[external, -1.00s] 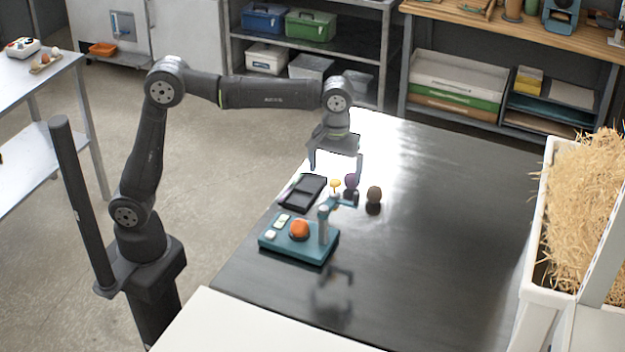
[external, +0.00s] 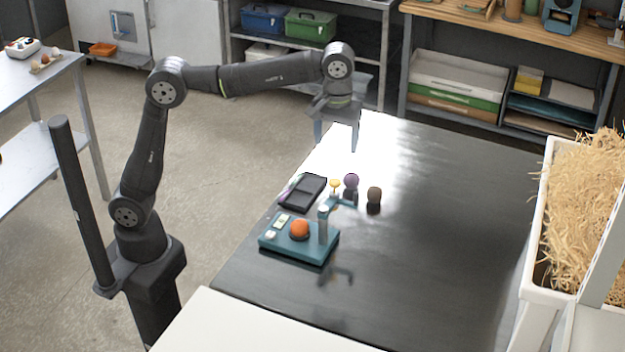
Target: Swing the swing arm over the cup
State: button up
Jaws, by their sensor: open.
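A teal base (external: 290,251) stands on the dark table, with a grey post (external: 323,228) at its right side. The teal swing arm (external: 343,203) extends from the post top to the right, away from the orange ball. The orange ball (external: 299,229) sits on the middle of the base; a cup under it cannot be made out clearly. My gripper (external: 337,144) hangs open and empty, fingers down, well above the far part of the table. It is beyond the teal base and touches nothing.
A black tray (external: 294,204) lies behind the base. A straw-filled white bin (external: 538,230) is at right. The table's right half is clear.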

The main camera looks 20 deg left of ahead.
aim_at(356, 193)
jog(key=c, duration=0.7)
jog(key=s+d+t, duration=0.1)
jog(key=s+f+m+t, duration=0.1)
jog(key=s+d+m+t, duration=0.1)
jog(key=shift+s+d+f+h, duration=0.15)
jog(key=shift+s+d+h, duration=0.15)
jog(key=shift+h, duration=0.1)
jog(key=shift+m+t, duration=0.5)
jog(key=shift+t, duration=0.1)
jog(key=x, duration=0.5)
jog(key=d+x, duration=0.1)
jog(key=x, duration=1.1)
jog(key=shift+s+d+f, duration=0.15)
jog(key=shift+s, duration=0.05)
grip_shut()
